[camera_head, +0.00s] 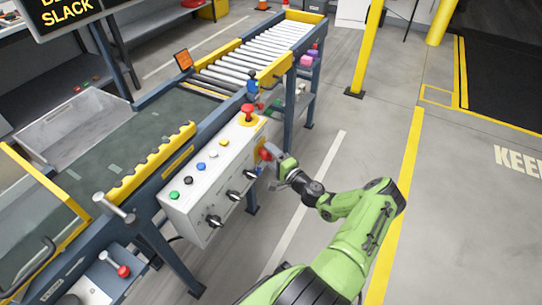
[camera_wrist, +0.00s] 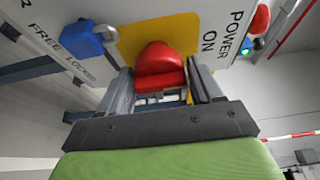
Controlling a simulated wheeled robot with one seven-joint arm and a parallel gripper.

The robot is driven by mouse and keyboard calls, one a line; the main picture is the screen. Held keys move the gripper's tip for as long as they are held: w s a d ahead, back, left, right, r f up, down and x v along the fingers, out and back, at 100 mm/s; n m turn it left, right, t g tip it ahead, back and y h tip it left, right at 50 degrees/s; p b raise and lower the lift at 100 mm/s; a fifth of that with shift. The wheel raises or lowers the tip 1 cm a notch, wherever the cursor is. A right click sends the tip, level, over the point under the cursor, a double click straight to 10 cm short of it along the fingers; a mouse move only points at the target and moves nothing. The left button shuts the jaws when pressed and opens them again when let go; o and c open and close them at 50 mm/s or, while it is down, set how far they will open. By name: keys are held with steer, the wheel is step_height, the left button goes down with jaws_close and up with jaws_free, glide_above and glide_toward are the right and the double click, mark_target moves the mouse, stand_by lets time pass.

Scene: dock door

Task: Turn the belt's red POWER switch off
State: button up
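The red POWER switch (camera_wrist: 160,68) is a red knob with a raised grip bar on a yellow plate (camera_wrist: 128,38). "POWER" and "ON" are printed to its right in the wrist view. My gripper (camera_wrist: 162,84) has one finger on each side of the grip bar. In the head view, my gripper (camera_head: 274,154) reaches the right end of the belt's control box (camera_head: 205,188). The red switch (camera_head: 264,154) is partly hidden there.
A blue padlock (camera_wrist: 90,38) sits beside the switch, near "FREE" and "LOCKED". A green lamp (camera_wrist: 258,44) is lit on the other side. A red mushroom button (camera_head: 247,110) stands on top of the box. Open floor lies to the right of the conveyor.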

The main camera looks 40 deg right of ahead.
steer(key=c, duration=0.7)
steer(key=shift+o, duration=0.2)
steer(key=shift+m+p, duration=0.3)
steer(key=shift+p, duration=0.05)
steer(key=shift+r+m+g+p, duration=0.15)
steer(key=shift+m+g+p, duration=0.35)
steer(key=shift+m+p, duration=0.35)
steer(key=m+g+y+p, duration=0.1)
steer(key=m+p, duration=0.1)
steer(key=shift+m, duration=0.35)
steer(key=m+g+y+p, duration=0.1)
steer(key=m, duration=0.1)
steer(key=m+g, duration=0.1)
steer(key=m, duration=0.1)
steer(key=shift+y+p, duration=0.4)
steer(key=m+y, duration=0.1)
steer(key=m, duration=0.1)
steer(key=shift+m+g+y, duration=0.4)
steer(key=shift+m+y, duration=0.4)
steer(key=shift+m, duration=0.4)
